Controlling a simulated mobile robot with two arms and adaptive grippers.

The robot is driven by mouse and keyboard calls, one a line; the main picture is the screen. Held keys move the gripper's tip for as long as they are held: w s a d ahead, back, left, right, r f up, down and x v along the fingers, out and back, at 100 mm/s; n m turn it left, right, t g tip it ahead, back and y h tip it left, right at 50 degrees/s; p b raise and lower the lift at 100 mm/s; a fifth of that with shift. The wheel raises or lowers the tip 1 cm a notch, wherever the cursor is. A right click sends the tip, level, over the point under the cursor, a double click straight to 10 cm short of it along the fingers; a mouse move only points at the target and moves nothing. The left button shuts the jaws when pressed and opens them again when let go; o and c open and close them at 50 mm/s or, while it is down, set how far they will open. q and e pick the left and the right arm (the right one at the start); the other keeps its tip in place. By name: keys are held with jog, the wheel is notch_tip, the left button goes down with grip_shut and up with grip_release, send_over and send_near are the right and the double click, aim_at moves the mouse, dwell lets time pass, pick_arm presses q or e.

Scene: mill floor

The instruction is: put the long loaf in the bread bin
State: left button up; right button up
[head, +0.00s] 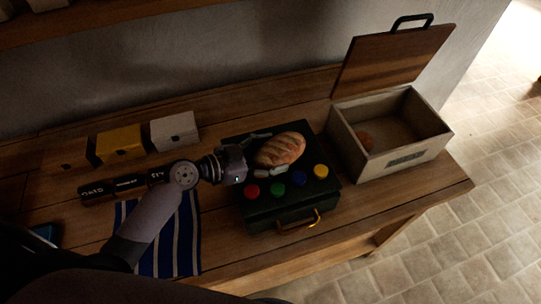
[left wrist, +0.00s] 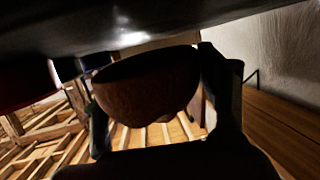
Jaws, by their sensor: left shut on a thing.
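The long loaf (head: 281,149), brown with pale slashes on its crust, is over the dark green box (head: 262,210). My left gripper (head: 264,154) reaches it from the left and is shut on its near end. In the left wrist view the loaf (left wrist: 148,92) sits between the two dark fingers (left wrist: 160,110). Whether it is clear of the box top is hard to tell. The bread bin (head: 405,154) is a pale wooden box at the right with its brown lid (head: 391,62) raised. My right gripper is not in view.
Red (head: 251,191), green (head: 277,189), blue (head: 299,178) and yellow (head: 320,171) knobs line the green box's front, above a brass handle (head: 299,221). A striped cloth (head: 185,245) lies at the left. Yellow (head: 119,143) and white (head: 174,130) boxes stand behind my arm.

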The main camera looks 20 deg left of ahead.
pick_arm(q)
jog(key=shift+f, duration=0.55)
jog(key=shift+f, duration=0.2)
jog(key=o, duration=1.6)
jog(key=shift+r, duration=0.15)
